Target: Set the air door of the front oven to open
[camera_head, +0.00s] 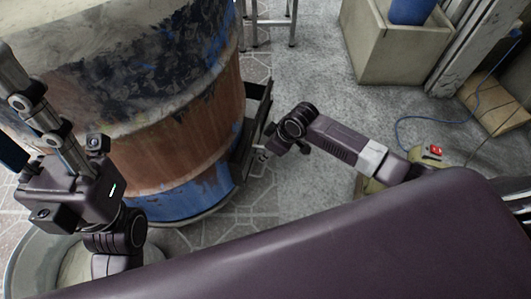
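The front oven (190,120) is a barrel with worn rust-brown, blue and blackened paint, standing at left centre. A dark metal housing (257,106) sticks out low on its right side; it looks like the air door's place, but the door's own position cannot be made out. My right gripper (263,151) reaches in from the right, with its small fingertips at or very close to this housing. Whether they touch it or are shut is too small to tell. My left gripper (45,115) points up at the left edge, beside the barrel; its finger opening is not clear.
A concrete planter (395,45) with a blue object (411,10) stands at the back right. A blue cable (412,118) lies on the floor near a wooden board (497,103). A yellowish box with a red switch (435,151) sits under my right arm. Grey floor (315,80) between is clear.

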